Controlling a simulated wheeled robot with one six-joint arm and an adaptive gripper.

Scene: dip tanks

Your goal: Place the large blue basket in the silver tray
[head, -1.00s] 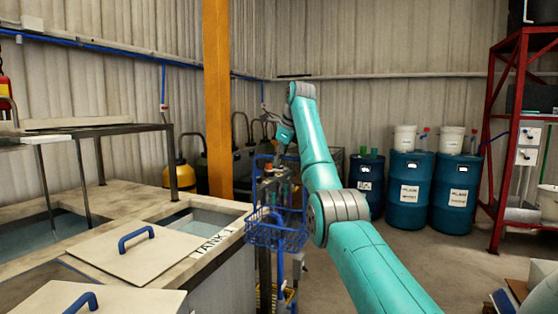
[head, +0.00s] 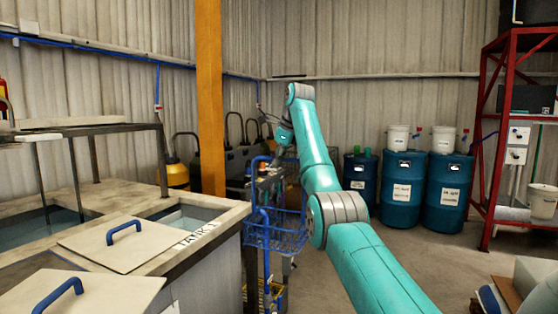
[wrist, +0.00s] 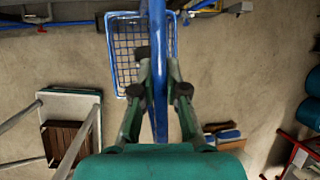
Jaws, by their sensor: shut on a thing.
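The large blue basket (head: 275,236) is a wire-mesh basket with a tall blue handle. It hangs from my gripper (head: 281,160), in front of the tanks' right end in the head view. In the wrist view my gripper (wrist: 160,85) is shut on the blue handle (wrist: 158,30), and the mesh of the basket (wrist: 125,50) shows below it, above the floor. The arm partly covers the gripper in the head view. I cannot make out the silver tray for sure in either view.
Tank 1 (head: 200,232) and a lid with a blue handle (head: 120,243) are at left. A yellow pillar (head: 210,100) stands behind. Blue drums (head: 403,190) and a red rack (head: 490,150) are at right. Concrete floor (head: 400,250) is clear between.

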